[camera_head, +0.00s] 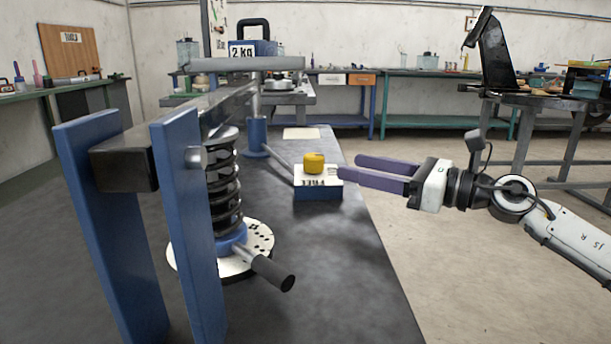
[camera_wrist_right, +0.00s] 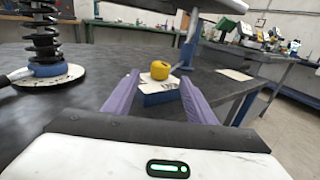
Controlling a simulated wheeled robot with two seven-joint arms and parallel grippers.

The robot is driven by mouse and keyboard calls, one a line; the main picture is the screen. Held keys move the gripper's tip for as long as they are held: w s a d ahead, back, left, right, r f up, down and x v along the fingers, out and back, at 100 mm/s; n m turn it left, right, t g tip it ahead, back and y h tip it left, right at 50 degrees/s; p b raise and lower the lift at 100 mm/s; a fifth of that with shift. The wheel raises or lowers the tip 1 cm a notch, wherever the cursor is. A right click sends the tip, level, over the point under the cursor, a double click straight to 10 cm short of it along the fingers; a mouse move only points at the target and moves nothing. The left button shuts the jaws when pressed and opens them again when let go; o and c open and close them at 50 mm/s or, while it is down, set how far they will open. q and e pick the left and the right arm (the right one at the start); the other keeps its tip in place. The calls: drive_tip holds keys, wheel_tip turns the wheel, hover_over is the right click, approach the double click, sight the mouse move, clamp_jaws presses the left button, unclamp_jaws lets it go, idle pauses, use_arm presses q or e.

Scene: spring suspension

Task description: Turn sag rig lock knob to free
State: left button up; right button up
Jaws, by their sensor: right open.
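The yellow lock knob (camera_head: 314,163) sits on top of a small blue block with a white lettered top face (camera_head: 318,190), on the dark rig table. It also shows in the right wrist view (camera_wrist_right: 160,70), on its block (camera_wrist_right: 157,93), ahead of and between my fingers. My right gripper (camera_head: 348,170) comes in from the right with its purple fingers apart. In the right wrist view the open fingers (camera_wrist_right: 160,92) point toward the knob, with nothing held. Whether the fingertips reach beside the block or stop short is hard to tell. My left gripper is not in view.
The blue rig frame (camera_head: 186,225) with a black coil spring (camera_head: 223,190) stands left of the knob. A dark-gripped handle (camera_head: 272,272) sticks out from the spring base. A 2 kg weight (camera_head: 252,48) sits above the beam. The table's right edge lies just beyond the block.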

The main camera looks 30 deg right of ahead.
sight(323, 163)
drive_tip(key=shift+w+f, duration=0.25)
drive_tip(key=shift+f, duration=0.25)
drive_tip(key=shift+w+a+r, duration=0.15)
drive_tip(key=shift+w+r, duration=0.05)
drive_tip(key=shift+w, duration=0.1)
drive_tip(key=shift+p+x, duration=0.55)
drive_tip(key=shift+x, duration=0.75)
drive_tip(key=p+x, duration=0.1)
drive_tip(key=x, duration=0.4)
drive_tip(key=shift+w+a, duration=0.25)
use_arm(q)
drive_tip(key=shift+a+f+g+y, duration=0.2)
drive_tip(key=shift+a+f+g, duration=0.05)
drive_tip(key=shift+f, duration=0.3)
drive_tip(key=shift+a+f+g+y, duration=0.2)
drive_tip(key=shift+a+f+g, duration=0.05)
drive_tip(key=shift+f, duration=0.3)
use_arm(e)
drive_tip(key=shift+w+a+f, duration=0.1)
drive_tip(key=shift+w+a, duration=0.25)
drive_tip(key=shift+w, duration=0.25)
drive_tip(key=shift+c, duration=0.2)
